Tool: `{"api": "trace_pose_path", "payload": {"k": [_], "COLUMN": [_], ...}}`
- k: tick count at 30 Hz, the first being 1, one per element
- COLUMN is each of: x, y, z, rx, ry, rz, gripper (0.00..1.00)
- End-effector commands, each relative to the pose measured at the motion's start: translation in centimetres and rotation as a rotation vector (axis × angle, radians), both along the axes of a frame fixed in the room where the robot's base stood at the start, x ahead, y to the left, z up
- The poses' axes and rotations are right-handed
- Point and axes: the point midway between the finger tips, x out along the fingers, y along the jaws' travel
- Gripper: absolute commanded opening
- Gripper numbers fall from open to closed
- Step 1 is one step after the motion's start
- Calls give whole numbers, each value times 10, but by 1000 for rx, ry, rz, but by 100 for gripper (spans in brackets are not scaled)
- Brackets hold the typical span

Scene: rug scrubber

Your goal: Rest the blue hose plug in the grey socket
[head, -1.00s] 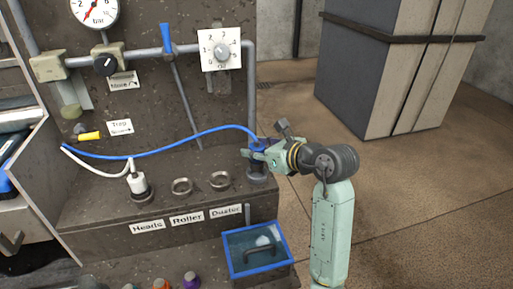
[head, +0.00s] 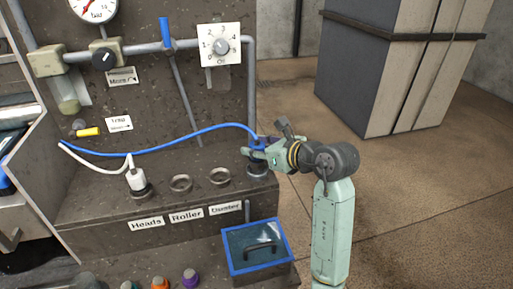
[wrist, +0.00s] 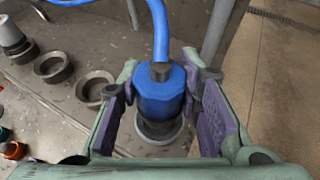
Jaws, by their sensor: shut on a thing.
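The blue hose plug (wrist: 160,92) stands upright between the two fingers of my gripper (wrist: 164,115) in the wrist view. In the head view, my gripper (head: 262,150) is shut on it at the right end of the bench ledge. The grey socket (wrist: 160,135) shows as a round ring directly below the plug, and also in the head view (head: 257,171). The plug's lower end is over or inside this ring; how deep it sits I cannot tell. A blue hose (head: 185,138) runs left from the plug.
Two empty rings (head: 181,183) (head: 219,176) lie left of the socket. A white plug (head: 136,180) stands in a ring farther left. A vertical grey pipe (head: 251,90) rises behind the plug. A blue-rimmed box (head: 284,269) is in front, below the ledge. Open floor lies right.

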Motion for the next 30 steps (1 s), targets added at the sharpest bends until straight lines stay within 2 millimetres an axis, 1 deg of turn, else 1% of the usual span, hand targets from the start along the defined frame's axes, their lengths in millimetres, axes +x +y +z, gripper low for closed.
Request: {"api": "trace_pose_path", "payload": {"k": [5,30], "x": [0,0], "y": [0,0], "z": [-1,-24], "rx": [0,0], "ry": [-1,-1], "rz": [0,0], "gripper": [0,0]}}
